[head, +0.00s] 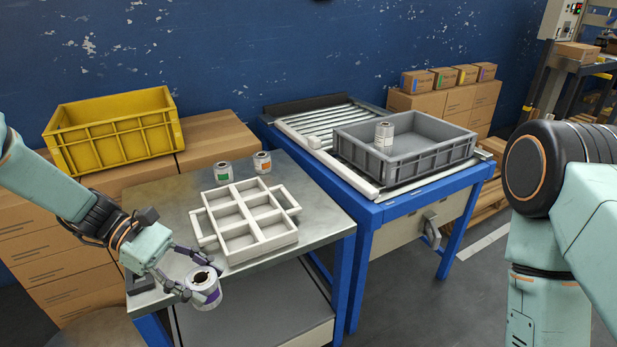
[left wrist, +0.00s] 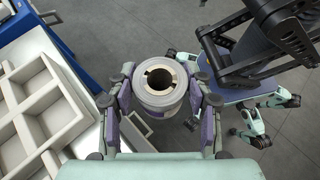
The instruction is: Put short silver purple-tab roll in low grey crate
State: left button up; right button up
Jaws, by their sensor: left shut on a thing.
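My left gripper (head: 192,283) is shut on a short silver roll (head: 205,288) with a purple mark on its side, near the front edge of the metal table. The left wrist view shows the roll (left wrist: 160,88) end-on between the fingers (left wrist: 162,105), its dark hollow core facing the camera. The low grey crate (head: 408,170) stands on the blue roller table to the right, with one silver roll (head: 384,136) visible at its left side. My right arm is at the right edge of the head view; its gripper is out of sight.
A white divided tray (head: 262,246) lies on the metal table (head: 160,197), its compartments empty. Two rolls, one green-marked (head: 223,172) and one orange-marked (head: 262,162), stand behind it. A yellow crate (head: 113,122) sits on cardboard boxes at the left. Blue-framed rollers (head: 325,120) lie behind the grey crate.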

aim_at(212, 285)
pick_arm(q)
jog(key=n+t, duration=0.1)
jog(key=d+n+t, duration=0.1)
jog(key=n+t, duration=0.1)
jog(key=r+n+t+b, duration=0.1)
jog(key=t, duration=0.1)
jog(key=shift+s+d+n, duration=0.25)
jog(key=shift+n, duration=0.15)
jog(key=n+t, duration=0.2)
jog(key=s+d+n+t+y+b, duration=0.1)
jog(key=n+t, duration=0.1)
jog(key=shift+s+d+r+y, duration=0.1)
jog(key=shift+s+d+y, duration=0.05)
jog(key=shift+y, duration=0.15)
jog(key=shift+d, duration=0.2)
